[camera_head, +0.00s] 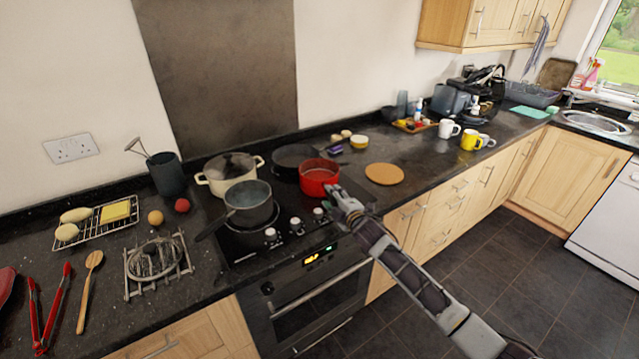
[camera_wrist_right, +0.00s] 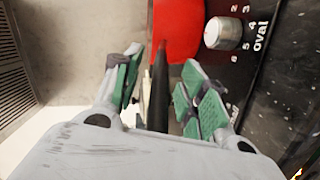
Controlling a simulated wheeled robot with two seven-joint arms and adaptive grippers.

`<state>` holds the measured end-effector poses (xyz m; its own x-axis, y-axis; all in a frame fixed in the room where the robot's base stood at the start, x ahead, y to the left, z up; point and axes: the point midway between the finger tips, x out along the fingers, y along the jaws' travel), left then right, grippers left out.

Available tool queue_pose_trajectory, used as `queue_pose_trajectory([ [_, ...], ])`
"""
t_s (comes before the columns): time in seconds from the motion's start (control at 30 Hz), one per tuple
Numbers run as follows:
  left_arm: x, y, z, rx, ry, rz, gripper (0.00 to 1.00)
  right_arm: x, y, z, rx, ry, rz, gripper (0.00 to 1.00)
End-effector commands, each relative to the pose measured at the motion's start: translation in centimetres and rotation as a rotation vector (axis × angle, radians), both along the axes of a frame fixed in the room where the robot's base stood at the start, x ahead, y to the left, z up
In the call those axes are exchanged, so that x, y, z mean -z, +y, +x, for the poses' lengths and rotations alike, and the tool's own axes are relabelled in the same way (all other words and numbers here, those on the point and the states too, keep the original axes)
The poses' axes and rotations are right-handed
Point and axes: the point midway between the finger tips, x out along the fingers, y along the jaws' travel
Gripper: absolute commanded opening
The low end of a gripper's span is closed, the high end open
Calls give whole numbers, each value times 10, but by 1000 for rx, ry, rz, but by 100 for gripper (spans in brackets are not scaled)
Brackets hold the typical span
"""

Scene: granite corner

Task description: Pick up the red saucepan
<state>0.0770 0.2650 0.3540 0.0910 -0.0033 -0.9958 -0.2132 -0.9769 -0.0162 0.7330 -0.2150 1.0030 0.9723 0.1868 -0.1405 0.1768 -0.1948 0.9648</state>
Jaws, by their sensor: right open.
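The red saucepan (camera_head: 318,179) stands upright on the front right of the hob in the head view. Its red side also shows at the top of the right wrist view (camera_wrist_right: 178,28), with its black handle (camera_wrist_right: 159,85) running down toward my wrist. My right gripper (camera_head: 338,200) is at the handle side of the pan, over the hob's front edge. In the wrist view the green-padded fingers of the right gripper (camera_wrist_right: 160,88) are open, one on each side of the handle, with gaps to it. My left gripper is not in view.
A grey saucepan (camera_head: 249,204) and a cream pot (camera_head: 230,171) stand to the left on the hob, and a dark frying pan (camera_head: 295,157) is behind. A cork mat (camera_head: 385,174) lies right of the red pan. Control knobs (camera_wrist_right: 225,33) are close to the right fingers.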

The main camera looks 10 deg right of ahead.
Motion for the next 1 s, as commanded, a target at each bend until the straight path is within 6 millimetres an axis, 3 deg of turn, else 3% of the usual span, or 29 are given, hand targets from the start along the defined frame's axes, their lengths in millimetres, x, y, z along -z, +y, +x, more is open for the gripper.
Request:
queue_pose_trajectory([
  [0.2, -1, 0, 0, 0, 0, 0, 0, 2, 2, 11, 0, 1, 0, 42],
  [0.7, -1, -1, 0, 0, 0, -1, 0, 3, 3, 12, 0, 1, 0, 42],
  [1.0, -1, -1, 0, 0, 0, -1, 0, 3, 3, 12, 0, 1, 0, 6],
])
